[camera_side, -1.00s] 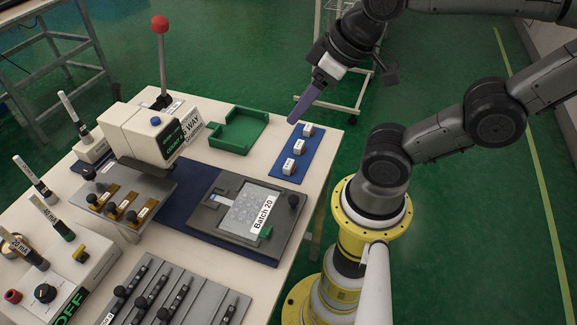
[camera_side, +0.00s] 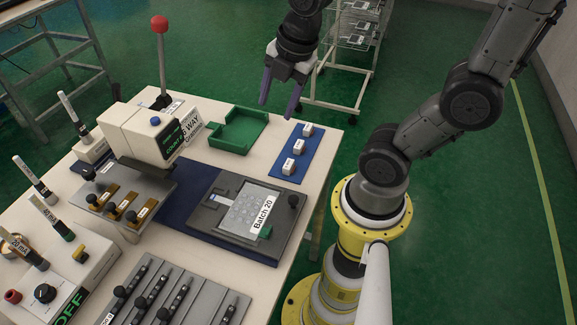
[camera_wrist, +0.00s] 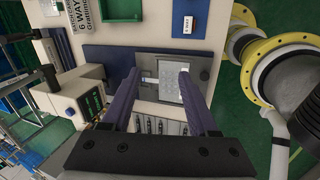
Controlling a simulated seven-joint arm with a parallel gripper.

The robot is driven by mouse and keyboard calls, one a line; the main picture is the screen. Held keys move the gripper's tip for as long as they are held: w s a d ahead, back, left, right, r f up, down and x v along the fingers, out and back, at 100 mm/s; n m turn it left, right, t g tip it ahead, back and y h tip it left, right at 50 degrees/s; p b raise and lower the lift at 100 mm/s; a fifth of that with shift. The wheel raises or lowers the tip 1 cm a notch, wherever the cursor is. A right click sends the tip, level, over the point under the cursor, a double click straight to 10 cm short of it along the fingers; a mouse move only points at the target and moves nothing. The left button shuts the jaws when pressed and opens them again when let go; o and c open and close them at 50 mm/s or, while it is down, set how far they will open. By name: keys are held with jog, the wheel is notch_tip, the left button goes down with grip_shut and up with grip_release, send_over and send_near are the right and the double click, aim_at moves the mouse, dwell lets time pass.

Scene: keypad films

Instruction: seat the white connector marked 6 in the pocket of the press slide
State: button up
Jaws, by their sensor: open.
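Three white connectors stand apart in a row on a blue mat (camera_side: 276,173): a far one (camera_side: 307,130), a middle one (camera_side: 299,146) and a near one (camera_side: 288,166). Their marks are too small to read. One connector (camera_wrist: 188,25) shows on blue in the wrist view. A grey sliding plate (camera_side: 281,223), which looks like the press slide, carries a pale film labelled "Batch 20" (camera_side: 243,211). I cannot make out its pocket clearly. My gripper (camera_side: 278,109) is open and empty, above and behind the mat. Its two purple fingers (camera_wrist: 158,75) also show in the wrist view.
The white press (camera_side: 140,130) with a red-knobbed lever (camera_side: 160,60) stands left of the plate. A green tray (camera_side: 238,131) lies behind.

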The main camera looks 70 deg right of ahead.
jog(key=w+d+f+n+g, duration=0.1)
jog(key=d+f+n+g, duration=0.15)
jog(key=f, duration=0.25)
jog(key=m, duration=0.1)
send_over(288, 163)
jog(key=shift+g+y, duration=0.3)
jog(key=shift+g, duration=0.15)
jog(key=f, duration=1.1)
jog(key=shift+w+f, duration=0.2)
jog(key=shift+f, duration=0.05)
jog(key=shift+s+f, duration=0.15)
jog(key=shift+f, duration=1.2)
jog(key=shift+s+f, duration=0.15)
jog(key=shift+f, duration=1.2)
jog(key=shift+c, duration=0.2)
grip_shut()
